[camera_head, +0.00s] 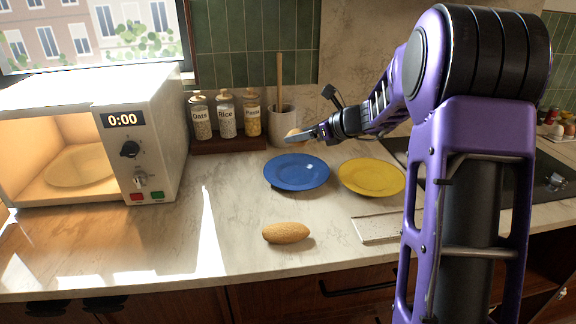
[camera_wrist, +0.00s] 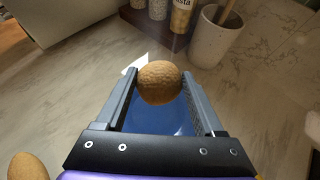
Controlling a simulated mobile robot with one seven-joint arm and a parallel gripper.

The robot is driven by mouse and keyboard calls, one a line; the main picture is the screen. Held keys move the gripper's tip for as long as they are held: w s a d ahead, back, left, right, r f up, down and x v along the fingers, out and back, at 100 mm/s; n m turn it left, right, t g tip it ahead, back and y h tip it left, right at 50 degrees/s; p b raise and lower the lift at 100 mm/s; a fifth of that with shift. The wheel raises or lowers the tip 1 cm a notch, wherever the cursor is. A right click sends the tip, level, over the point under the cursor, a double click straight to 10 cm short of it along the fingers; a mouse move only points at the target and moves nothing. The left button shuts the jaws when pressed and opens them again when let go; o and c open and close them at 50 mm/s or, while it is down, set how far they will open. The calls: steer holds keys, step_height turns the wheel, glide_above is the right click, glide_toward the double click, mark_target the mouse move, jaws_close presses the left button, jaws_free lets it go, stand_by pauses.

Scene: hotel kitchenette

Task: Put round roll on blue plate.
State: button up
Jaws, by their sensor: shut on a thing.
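The round roll (camera_wrist: 160,83) is brown and sits between the two fingers of my gripper (camera_wrist: 160,95) in the wrist view. My gripper is shut on it. In the head view the gripper (camera_head: 300,136) holds the roll (camera_head: 293,134) above the far side of the blue plate (camera_head: 297,174), apart from it. The blue plate lies empty on the counter. In the wrist view the blue plate (camera_wrist: 150,121) shows below the roll, partly hidden by it and my gripper.
A long roll (camera_head: 286,232) lies on the counter in front. A yellow plate (camera_head: 372,177) is right of the blue one. Jars on a wooden stand (camera_head: 228,143) and a utensil crock (camera_head: 283,128) stand behind. An open, lit microwave (camera_head: 150,140) is at left.

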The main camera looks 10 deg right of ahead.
mark_target(300, 177)
step_height(300, 177, down, 10)
steer(key=shift+b, duration=1.25)
steer(key=o, duration=1.5)
steer(key=p+v, duration=0.1)
steer(key=v, duration=1.1)
